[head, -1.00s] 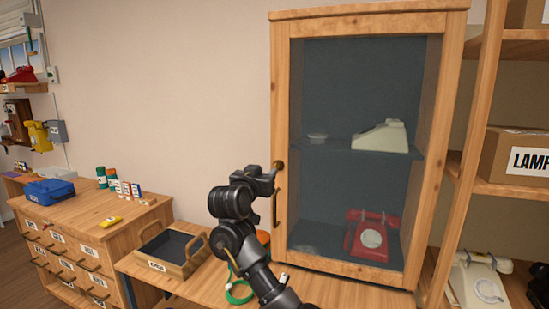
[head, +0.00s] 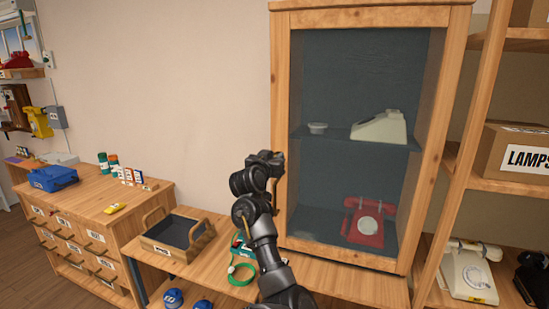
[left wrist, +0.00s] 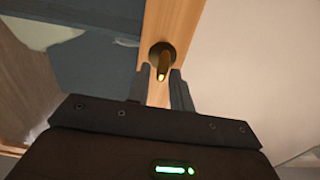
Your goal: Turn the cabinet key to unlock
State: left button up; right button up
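The wooden cabinet (head: 280,75) with a glass door stands at centre right. In the left wrist view, the brass key (left wrist: 162,70) sticks out of a dark round lock (left wrist: 160,53) on the door's wooden frame (left wrist: 172,25). My left gripper (left wrist: 160,84) is open, its two fingers apart on either side of the key's near end. I cannot tell whether either finger touches it. In the head view my left gripper (head: 277,160) is at the cabinet's left door frame and hides the lock. My right gripper is out of view.
Inside the cabinet are a cream phone (head: 382,128) on a shelf and a red phone (head: 368,220) below. Open shelving (head: 463,150) stands at right.

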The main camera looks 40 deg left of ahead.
pick_arm(q)
grip_shut()
jog(key=shift+m, duration=0.3)
jog(key=shift+p, duration=0.35)
jog(key=m, duration=0.5)
jog(key=d+f+m, duration=0.1)
jog(key=m, duration=1.1)
jog(key=shift+w+d+f, duration=0.15)
jog(key=shift+w+f, duration=0.05)
jog(key=shift+m, duration=0.3)
